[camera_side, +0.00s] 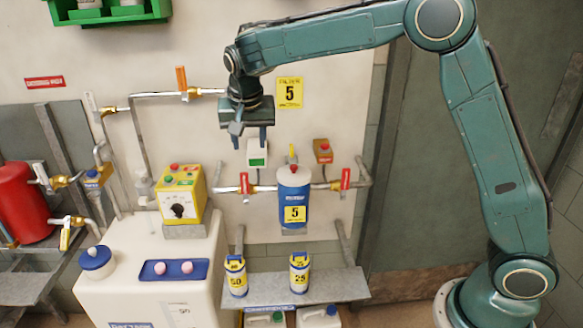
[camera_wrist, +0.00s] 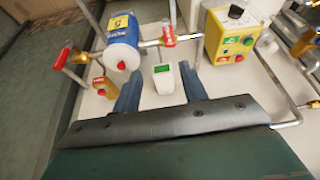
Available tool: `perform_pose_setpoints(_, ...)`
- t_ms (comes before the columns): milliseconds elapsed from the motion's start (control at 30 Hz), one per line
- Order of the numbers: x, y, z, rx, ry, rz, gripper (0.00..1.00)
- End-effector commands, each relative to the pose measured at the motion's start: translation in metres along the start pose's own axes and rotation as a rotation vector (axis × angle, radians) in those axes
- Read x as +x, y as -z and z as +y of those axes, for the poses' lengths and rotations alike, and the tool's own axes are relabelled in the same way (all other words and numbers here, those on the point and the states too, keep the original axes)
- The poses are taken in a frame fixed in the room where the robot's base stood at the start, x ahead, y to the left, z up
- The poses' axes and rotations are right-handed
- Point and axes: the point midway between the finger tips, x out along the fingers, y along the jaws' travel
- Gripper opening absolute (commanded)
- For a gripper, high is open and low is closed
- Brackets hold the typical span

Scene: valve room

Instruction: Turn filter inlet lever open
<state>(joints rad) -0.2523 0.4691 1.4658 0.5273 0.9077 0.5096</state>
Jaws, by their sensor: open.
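The blue filter housing (camera_side: 293,207) with a yellow 5 label hangs on a horizontal pipe. A red lever (camera_side: 244,183) stands upright, across the pipe, left of the filter. Another red lever (camera_side: 345,179) stands upright on its right. I cannot tell which is the inlet lever. My gripper (camera_side: 249,138) is open and empty, pointing down above the left red lever and apart from it. In the wrist view the fingers (camera_wrist: 159,72) straddle the line to a white meter. There the filter (camera_wrist: 122,52) lies beyond them, with red levers (camera_wrist: 168,36) and (camera_wrist: 63,58) on either side.
A white meter with a green screen (camera_side: 257,153) and an orange-brown box (camera_side: 323,150) are on the wall near the gripper. A yellow control box (camera_side: 181,193) stands left. An orange lever (camera_side: 181,78) is on the upper pipe. Labelled canisters (camera_side: 299,273) stand on the shelf below.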

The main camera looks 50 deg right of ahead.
Motion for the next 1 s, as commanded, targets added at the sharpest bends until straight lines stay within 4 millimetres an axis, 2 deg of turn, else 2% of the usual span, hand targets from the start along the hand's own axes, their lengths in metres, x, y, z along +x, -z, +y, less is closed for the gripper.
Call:
perform_pose_setpoints(100, 0.017, 0.000, -0.015, 0.029, -0.017, 0.002, 0.43)
perform_pose_setpoints(267, 0.027, -0.001, -0.024, 0.052, -0.028, 0.005, 0.43)
perform_pose_setpoints(667, 0.034, -0.001, -0.025, 0.056, -0.030, 0.005, 0.43)
perform_pose_setpoints(867, 0.051, -0.001, -0.024, 0.055, -0.032, 0.005, 0.43)
perform_pose_setpoints(1000, 0.070, -0.001, -0.022, 0.056, -0.033, 0.004, 0.43)
